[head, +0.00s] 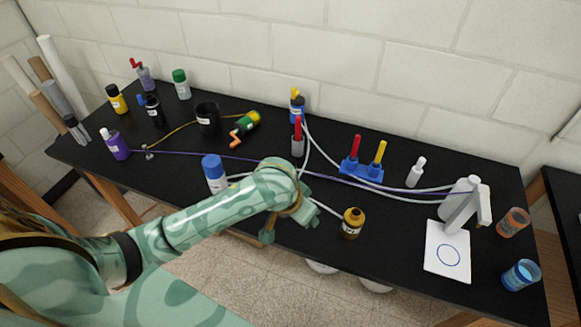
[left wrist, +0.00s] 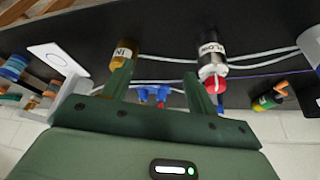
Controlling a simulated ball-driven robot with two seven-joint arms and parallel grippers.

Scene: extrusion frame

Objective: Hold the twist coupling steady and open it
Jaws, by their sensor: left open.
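I cannot tell for certain which part is the twist coupling. A gold cylinder (head: 352,222) stands near the front edge, beside a pale hose; in the left wrist view it (left wrist: 124,48) is labelled "IN". A grey cylinder with a red top (head: 297,140) stands farther back; a labelled cylinder with a red end (left wrist: 212,55) in the left wrist view appears to be the same one. My left gripper (head: 290,224) is open and empty, left of the gold cylinder. In the left wrist view its fingers (left wrist: 158,76) are spread, one overlapping the gold cylinder; contact is unclear. My right gripper is out of view.
A blue block with red and yellow handles (head: 362,170), a white stand (head: 461,205) and two jars occupy the right. A green tool (head: 245,126) lies behind. Hoses cross the black table (head: 300,255).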

